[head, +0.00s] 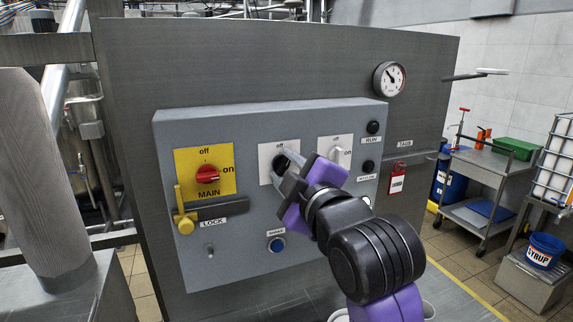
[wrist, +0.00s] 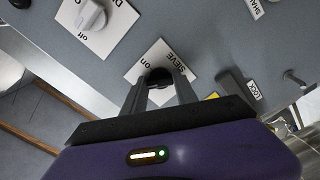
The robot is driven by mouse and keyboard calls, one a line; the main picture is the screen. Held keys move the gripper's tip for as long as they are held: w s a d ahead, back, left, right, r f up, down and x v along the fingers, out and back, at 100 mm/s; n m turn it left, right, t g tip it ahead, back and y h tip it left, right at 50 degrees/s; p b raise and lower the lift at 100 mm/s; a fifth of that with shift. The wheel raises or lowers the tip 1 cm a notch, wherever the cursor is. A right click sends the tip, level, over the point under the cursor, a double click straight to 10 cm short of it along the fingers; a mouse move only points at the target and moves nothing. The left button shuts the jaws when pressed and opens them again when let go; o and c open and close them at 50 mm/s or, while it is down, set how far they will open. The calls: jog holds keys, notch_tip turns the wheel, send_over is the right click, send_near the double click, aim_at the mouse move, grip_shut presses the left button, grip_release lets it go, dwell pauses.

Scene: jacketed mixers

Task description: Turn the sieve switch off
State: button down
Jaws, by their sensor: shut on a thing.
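The sieve switch is a dark round knob (wrist: 160,75) on a white plate (wrist: 140,68) marked SIEVE in the wrist view. In the head view its plate (head: 265,160) is in the middle of the grey control box, with "off" printed at the top. My gripper (head: 284,163) is at this switch, and its two fingers are shut on the knob, one on each side; the gripper also shows in the wrist view (wrist: 160,84). The fingers hide much of the knob, so I cannot tell which way it points.
To the left is the red MAIN knob (head: 207,174) on a yellow plate, with a yellow-and-black LOCK lever (head: 205,209) below. To the right is a pale knob (head: 338,156) on a white plate. A blue button (head: 276,245) sits below. A red tag (head: 397,178) hangs beyond the box.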

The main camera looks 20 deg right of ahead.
jog(key=n, duration=0.6)
jog(key=shift+a, duration=0.1)
dwell(0.5)
jog(key=c, duration=1)
grip_release()
jog(key=shift+o, duration=0.2)
jog(key=shift+s, duration=0.1)
jog(key=s+b, duration=0.1)
jog(key=s, duration=0.6)
jog(key=shift+s, duration=0.3)
